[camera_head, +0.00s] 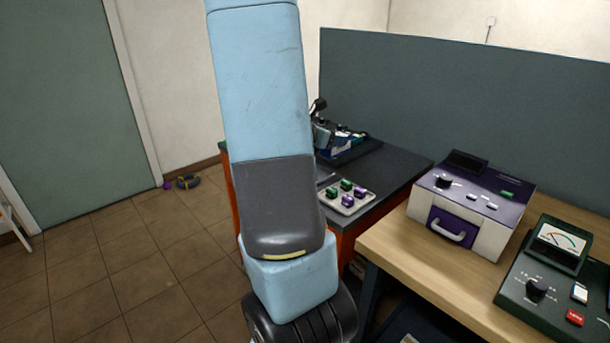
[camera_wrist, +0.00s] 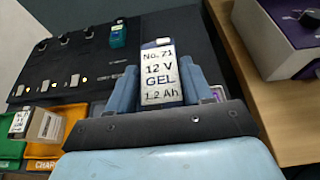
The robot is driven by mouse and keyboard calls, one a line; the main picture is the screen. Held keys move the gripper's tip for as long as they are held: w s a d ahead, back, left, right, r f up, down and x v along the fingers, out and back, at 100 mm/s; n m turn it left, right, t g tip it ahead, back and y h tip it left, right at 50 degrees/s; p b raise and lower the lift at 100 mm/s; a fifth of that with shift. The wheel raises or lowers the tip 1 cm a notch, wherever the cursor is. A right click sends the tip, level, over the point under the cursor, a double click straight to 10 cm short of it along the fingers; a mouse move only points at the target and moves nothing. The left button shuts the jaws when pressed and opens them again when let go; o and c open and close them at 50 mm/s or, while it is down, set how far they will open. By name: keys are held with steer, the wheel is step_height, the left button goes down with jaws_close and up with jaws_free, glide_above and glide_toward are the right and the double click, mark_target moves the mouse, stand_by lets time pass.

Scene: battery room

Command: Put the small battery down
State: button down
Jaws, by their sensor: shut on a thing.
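The small battery (camera_wrist: 158,75) fills the middle of the wrist view. Its white label reads "No. 71, 12 V GEL, 1.2 Ah". My gripper (camera_wrist: 160,92) is shut on it, with one blue finger on each side. The battery is over or near a dark surface; I cannot tell whether its bottom touches anything. In the head view my arm hides most of this area, and I cannot make out the gripper or the battery clearly.
A black panel (camera_wrist: 65,60) with knobs and small lights lies left of the battery. Another labelled battery (camera_wrist: 38,125) is by the orange tray (camera_wrist: 72,115) and green tray (camera_wrist: 10,150). A purple-and-white case (camera_head: 472,213) stands on the wooden bench (camera_head: 400,248), right.

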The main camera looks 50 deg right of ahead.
steer(key=shift+s+d+f, duration=0.1)
steer(key=shift+s+d, duration=0.05)
steer(key=shift+s, duration=0.1)
steer(key=w+f, duration=0.3)
steer(key=w, duration=0.1)
steer(key=w+f, duration=0.2)
steer(key=w, duration=0.2)
steer(key=w+f, duration=0.3)
steer(key=w, duration=0.1)
steer(key=shift+w+d+f, duration=0.3)
steer(key=shift+w+f, duration=0.5)
steer(key=shift+f, duration=1.7)
steer(key=shift+c, duration=2.3)
jaws_free()
